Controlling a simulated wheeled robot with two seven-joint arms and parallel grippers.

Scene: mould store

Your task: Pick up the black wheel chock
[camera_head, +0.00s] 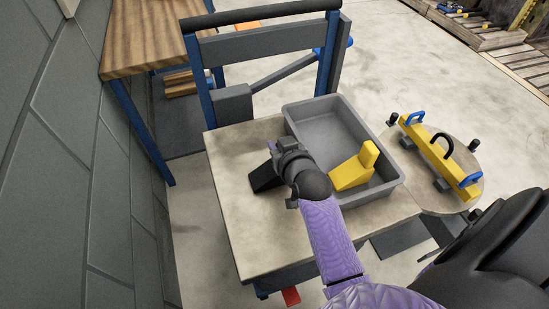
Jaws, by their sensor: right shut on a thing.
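The black wheel chock (264,179) is a dark wedge at the left of the grey tray (321,106), over the pale tabletop. My right gripper (276,160) is shut on the black chock, and its wrist hides part of it. I cannot tell whether the chock touches the tabletop or is slightly above it. My purple right arm reaches in from the lower right. My left gripper is not in view.
A yellow chock-shaped block (354,170) lies in the tray. A round stand (465,190) at the right bears a yellow bar (440,157) with blue handles. A wooden-topped bench (150,38) stands behind left. The tabletop's left and front are clear.

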